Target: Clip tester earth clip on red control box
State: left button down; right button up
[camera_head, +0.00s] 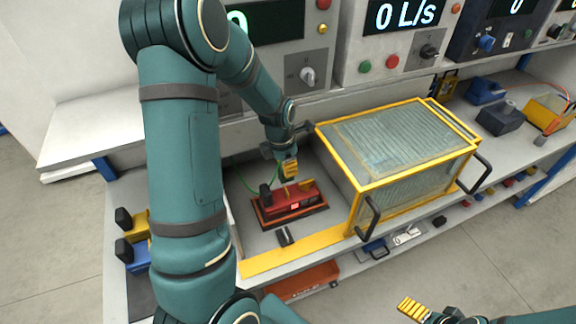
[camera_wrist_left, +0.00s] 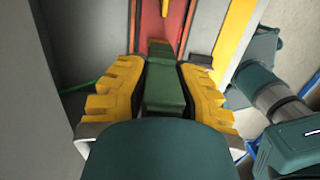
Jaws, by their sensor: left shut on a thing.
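The red control box (camera_head: 297,207) sits on a dark base on the grey bench, left of the yellow-framed case. It also shows at the top of the left wrist view (camera_wrist_left: 152,24). My left gripper (camera_head: 290,168) is just above and behind the box, pointing down. Its yellow fingers (camera_wrist_left: 165,95) are shut on the green earth clip (camera_wrist_left: 163,88), whose narrow end points towards the box. I cannot tell whether the clip touches the box. A green cable (camera_head: 240,174) runs behind the box. My right gripper (camera_head: 413,309) is at the bottom edge, away from the bench; its finger opening is unclear.
The yellow-framed clear case (camera_head: 392,150) with black handles stands close right of the box. Meter panels (camera_head: 395,40) with knobs stand behind. A small black object (camera_head: 284,236) lies before the box near the yellow front strip (camera_head: 290,254). A red tray (camera_head: 300,282) is below.

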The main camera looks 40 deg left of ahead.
pick_arm(q)
jog(key=shift+f+b, duration=1.3)
jog(key=shift+f, duration=0.8)
jog(key=shift+f+b, duration=0.95)
jog(key=shift+f, duration=0.75)
jog(key=c, duration=0.9)
grip_release()
jog(key=shift+o, duration=0.2)
